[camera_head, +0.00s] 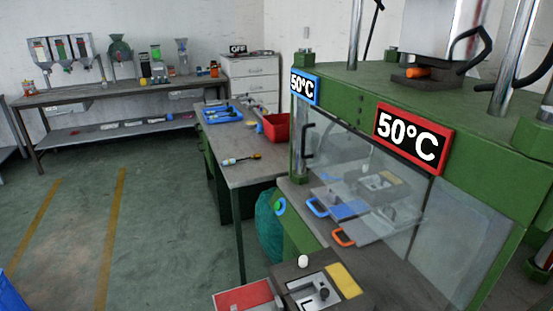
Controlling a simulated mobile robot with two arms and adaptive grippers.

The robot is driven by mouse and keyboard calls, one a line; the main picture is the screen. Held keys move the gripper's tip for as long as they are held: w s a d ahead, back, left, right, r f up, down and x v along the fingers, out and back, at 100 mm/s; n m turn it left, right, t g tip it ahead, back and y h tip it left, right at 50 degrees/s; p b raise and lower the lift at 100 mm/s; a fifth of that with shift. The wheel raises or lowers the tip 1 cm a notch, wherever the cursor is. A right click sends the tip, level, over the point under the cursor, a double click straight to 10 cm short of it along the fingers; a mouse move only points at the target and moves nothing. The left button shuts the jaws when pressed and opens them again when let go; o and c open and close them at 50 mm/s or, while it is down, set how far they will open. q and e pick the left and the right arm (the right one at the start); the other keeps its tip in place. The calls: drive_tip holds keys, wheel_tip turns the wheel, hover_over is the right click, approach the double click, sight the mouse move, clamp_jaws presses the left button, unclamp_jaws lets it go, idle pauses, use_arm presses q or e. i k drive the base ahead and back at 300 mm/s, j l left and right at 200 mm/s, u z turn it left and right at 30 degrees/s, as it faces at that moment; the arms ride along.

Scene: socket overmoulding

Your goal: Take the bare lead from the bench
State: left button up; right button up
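A grey-topped bench (232,176) stands in the middle, left of the green press. A small slim item (243,160) with dark and yellow parts lies on its near part. It is too small to tell whether this is the bare lead or a tool. A blue tray (222,117) with several thin dark items is farther back on the bench. I cannot make out a bare lead for sure. Neither of my grippers is in view.
The green press (465,180) with 50°C signs and a clear guard fills the right. A red bin (276,128) sits on the bench. A red tray (240,300) is at the bottom. A long back bench (75,95) stands left. The green floor at left is clear.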

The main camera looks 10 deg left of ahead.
sight(227, 162)
drive_tip(key=i+j+z, duration=0.3)
drive_tip(key=j+z, duration=0.2)
drive_tip(key=z, duration=0.15)
drive_tip(key=i+j+z, duration=0.15)
drive_tip(key=j+z, duration=0.15)
